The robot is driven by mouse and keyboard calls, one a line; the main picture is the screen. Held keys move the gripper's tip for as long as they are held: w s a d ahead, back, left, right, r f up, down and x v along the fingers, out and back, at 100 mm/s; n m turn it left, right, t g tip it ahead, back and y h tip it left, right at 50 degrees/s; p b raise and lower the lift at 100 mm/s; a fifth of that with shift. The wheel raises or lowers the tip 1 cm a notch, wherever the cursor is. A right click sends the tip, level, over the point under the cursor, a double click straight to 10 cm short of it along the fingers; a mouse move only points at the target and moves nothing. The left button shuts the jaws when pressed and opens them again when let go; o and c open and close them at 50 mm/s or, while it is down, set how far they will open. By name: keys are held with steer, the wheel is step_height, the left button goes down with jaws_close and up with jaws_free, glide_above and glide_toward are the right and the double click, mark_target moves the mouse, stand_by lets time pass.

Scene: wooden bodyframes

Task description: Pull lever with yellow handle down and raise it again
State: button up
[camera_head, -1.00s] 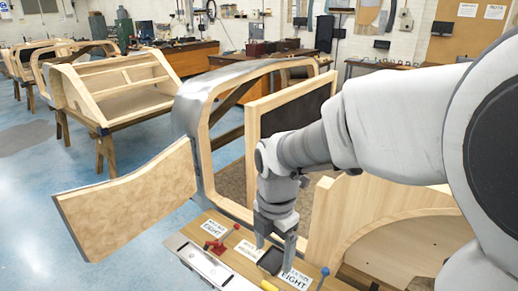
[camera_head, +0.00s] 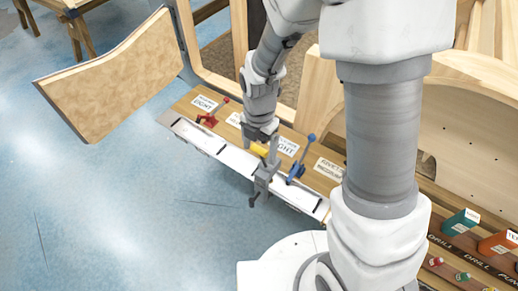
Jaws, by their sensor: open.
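The yellow handle (camera_head: 259,149) shows just below my gripper, near the front edge of the wooden bench. Whether the fingers touch the handle cannot be told. Part of the handle and the lever's far side are hidden by the gripper.
A red lever (camera_head: 207,120) stands to the left and a blue lever (camera_head: 296,172) close on the right. White label cards (camera_head: 287,147) lie on the bench. A wooden panel (camera_head: 112,85) juts out at the left. Coloured boxes (camera_head: 460,222) stand at the lower right. The blue floor is clear in front.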

mark_target(263, 159)
steer(key=shift+f, duration=2)
jaws_close()
